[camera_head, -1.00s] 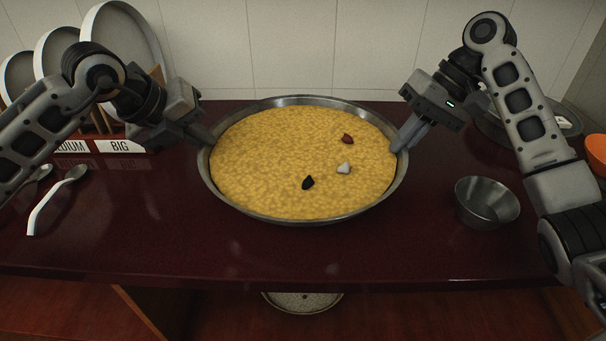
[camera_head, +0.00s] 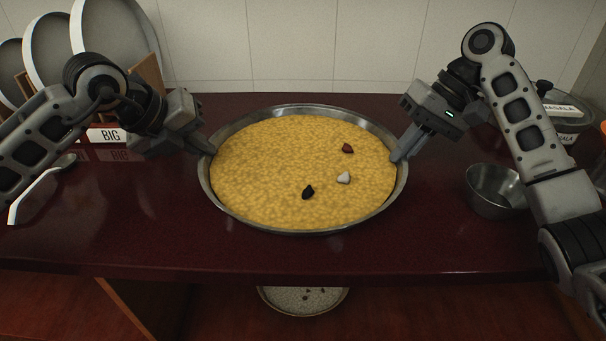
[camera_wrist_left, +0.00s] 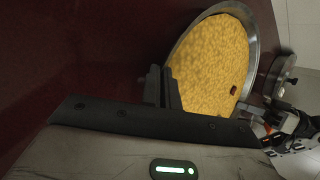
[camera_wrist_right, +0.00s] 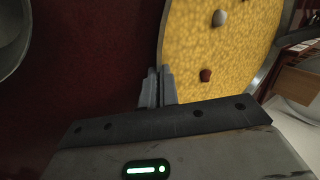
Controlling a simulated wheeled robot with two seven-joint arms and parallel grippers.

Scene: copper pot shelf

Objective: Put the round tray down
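The round tray (camera_head: 203,190) is a wide, shallow metal pan full of yellow grain. A black, a white and a dark red small piece lie on the grain. It is level over the dark red counter; I cannot tell whether its base touches the counter. My left gripper (camera_head: 211,150) is shut on its left rim, and my right gripper (camera_head: 395,157) is shut on its right rim. The left wrist view shows the left fingers (camera_wrist_left: 162,88) at the rim. The right wrist view shows the right fingers (camera_wrist_right: 157,88) there too; the fingertips are partly hidden.
A metal bowl (camera_head: 494,192) stands right of the tray, by my right arm. A lidded pot (camera_head: 568,112) is behind it. A plate rack marked BIG (camera_head: 105,135) and a spoon (camera_head: 40,185) are at the left. Another round dish (camera_head: 303,301) sits below the counter. Counter in front is clear.

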